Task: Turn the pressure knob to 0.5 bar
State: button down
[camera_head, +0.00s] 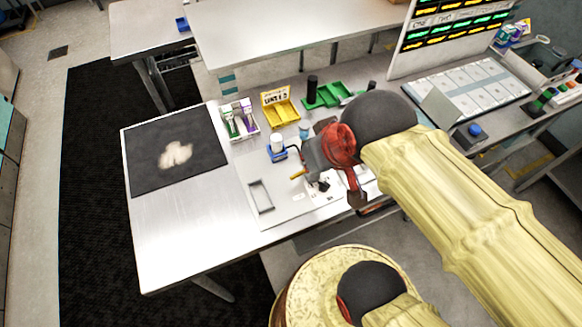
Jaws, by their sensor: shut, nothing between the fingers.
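My gripper (321,184) is over the right part of the table's front half, pointing down at a light panel (293,207). Its fingers look shut and empty, small and dark against the panel. The pressure knob cannot be made out. It may be hidden behind my gripper and wrist, which cover much of the panel. I cannot tell whether the fingers touch anything, and no pressure reading is legible. A small yellow piece (298,174) shows just left of my gripper.
A grey frame (261,196) lies left of my gripper. Behind stand a blue holder with a white-topped container (277,146), a yellow bin (281,109), green trays (328,95) and a white rack (240,122). A dark mat (174,158) covers the left. The table's front left (185,235) is clear.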

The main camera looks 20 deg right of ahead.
aim_at(323, 187)
jog(key=k+l, duration=0.25)
jog(key=k, duration=0.2)
jog(key=k+l, duration=0.2)
jog(key=k, duration=0.2)
